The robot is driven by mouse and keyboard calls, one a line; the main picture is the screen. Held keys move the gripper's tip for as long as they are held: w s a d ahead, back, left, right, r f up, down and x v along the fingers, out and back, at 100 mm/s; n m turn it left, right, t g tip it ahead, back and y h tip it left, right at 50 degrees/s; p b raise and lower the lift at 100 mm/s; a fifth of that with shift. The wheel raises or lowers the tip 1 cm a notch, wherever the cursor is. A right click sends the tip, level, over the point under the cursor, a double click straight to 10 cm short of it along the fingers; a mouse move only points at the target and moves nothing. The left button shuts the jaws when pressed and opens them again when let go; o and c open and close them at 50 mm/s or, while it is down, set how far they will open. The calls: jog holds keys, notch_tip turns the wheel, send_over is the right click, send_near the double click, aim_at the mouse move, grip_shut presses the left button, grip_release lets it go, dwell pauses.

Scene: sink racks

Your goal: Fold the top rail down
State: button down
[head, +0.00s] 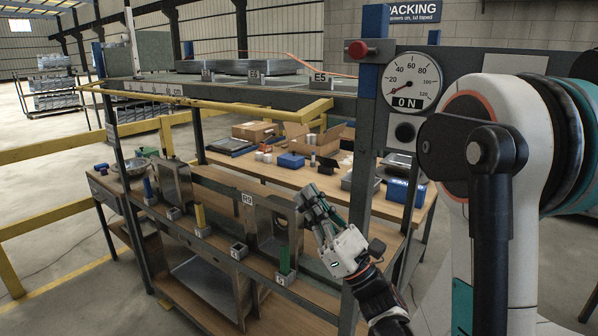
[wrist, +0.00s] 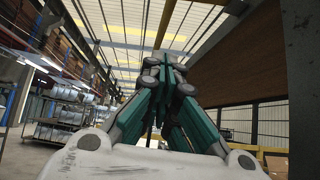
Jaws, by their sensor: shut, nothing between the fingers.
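The top rail (head: 215,106) is a yellow bar along the front of the rack's upper shelf in the head view. It stands out from the shelf, roughly level, with a short yellow arm at its right end. My gripper (head: 308,196) is below the rail's right end and apart from it, at the height of the lower shelf's steel boxes. In the wrist view my gripper (wrist: 165,66) has its teal fingers brought together, with nothing held. I cannot tell whether the rail shows in the wrist view.
A dark rack post (head: 368,150) with a gauge (head: 411,82) stands right of my gripper. A steel box (head: 272,228) is close to its left. A wooden table (head: 262,170) with cartons stands behind. The space under the rail is open.

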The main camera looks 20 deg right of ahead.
jog(key=s+d+r+p+x, duration=0.1)
jog(key=r+p+x, duration=0.1)
jog(key=x, duration=1)
jog(key=shift+s+p, duration=0.25)
jog(key=shift+p, duration=0.55)
jog(key=shift+r, duration=0.1)
jog(key=r+m+h+p, duration=0.1)
jog(key=m+h, duration=0.1)
jog(key=r+m+t+h+p, duration=0.1)
jog(key=m+h, duration=0.1)
jog(key=a+r+m+t+h+p, duration=0.1)
jog(key=r+m, duration=0.1)
jog(key=shift+s+a+m+h, duration=0.15)
jog(key=shift+s+m+h, duration=0.15)
jog(key=shift+s+h, duration=0.1)
jog(key=shift+f, duration=0.1)
